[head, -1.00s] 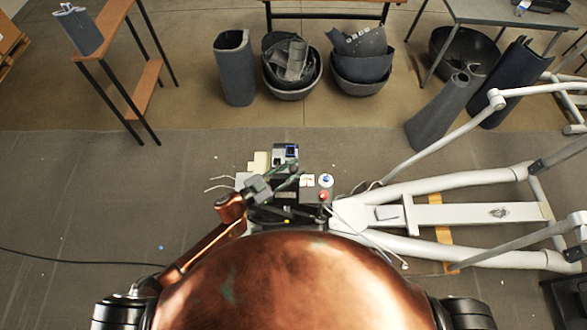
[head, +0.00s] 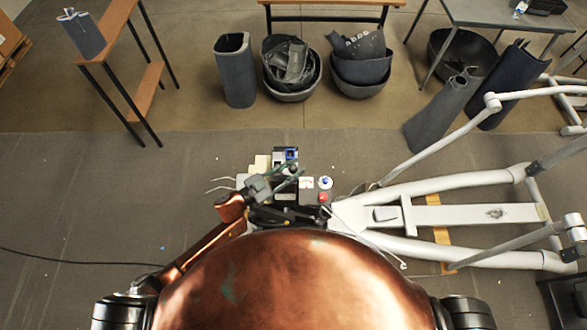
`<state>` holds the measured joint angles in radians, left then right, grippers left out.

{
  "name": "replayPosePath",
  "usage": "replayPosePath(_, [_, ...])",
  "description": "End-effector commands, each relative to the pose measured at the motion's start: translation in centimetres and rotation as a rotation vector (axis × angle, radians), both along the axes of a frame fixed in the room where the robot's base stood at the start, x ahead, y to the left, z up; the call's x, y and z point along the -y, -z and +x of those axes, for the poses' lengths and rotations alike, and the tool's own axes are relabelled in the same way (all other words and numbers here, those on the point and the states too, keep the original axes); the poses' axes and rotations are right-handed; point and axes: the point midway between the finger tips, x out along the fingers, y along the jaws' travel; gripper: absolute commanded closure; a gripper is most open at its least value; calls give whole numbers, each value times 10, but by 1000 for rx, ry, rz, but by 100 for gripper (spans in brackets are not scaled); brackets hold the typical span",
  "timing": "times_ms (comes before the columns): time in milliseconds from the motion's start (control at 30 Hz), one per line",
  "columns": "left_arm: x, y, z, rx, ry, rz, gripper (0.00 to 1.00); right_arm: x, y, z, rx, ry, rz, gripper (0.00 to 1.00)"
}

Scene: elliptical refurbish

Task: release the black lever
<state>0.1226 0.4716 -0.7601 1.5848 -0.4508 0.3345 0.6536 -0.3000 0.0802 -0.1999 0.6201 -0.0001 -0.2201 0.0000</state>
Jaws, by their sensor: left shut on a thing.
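My left gripper (head: 288,181) reaches in from the left on the copper arm, over the small machine at the front end of the white frame. It is shut on a dark part there, which I take to be the black lever. The lever is too small and too covered by the gripper to make out clearly. My right gripper is not in view.
The machine carries a red button (head: 323,197), a blue-and-white knob (head: 325,182) and a blue-topped box (head: 288,156). The white tubular frame (head: 470,187) extends right. Bins (head: 360,65) stand at the back.

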Motion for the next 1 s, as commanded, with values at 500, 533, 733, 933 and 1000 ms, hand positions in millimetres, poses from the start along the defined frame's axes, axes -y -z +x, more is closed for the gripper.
replayPosePath(500, [1,-6,1,6,2,-7,61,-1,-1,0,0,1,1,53])
replayPosePath(533, [1,-5,1,6,3,-7,59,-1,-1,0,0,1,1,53])
replayPosePath(733, [1,-4,0,5,2,-5,57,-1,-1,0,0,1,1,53])
replayPosePath(933, [-6,-3,-4,3,1,-4,57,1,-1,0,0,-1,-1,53])
replayPosePath(1000, [-14,-3,-9,2,1,-3,57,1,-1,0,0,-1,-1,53])
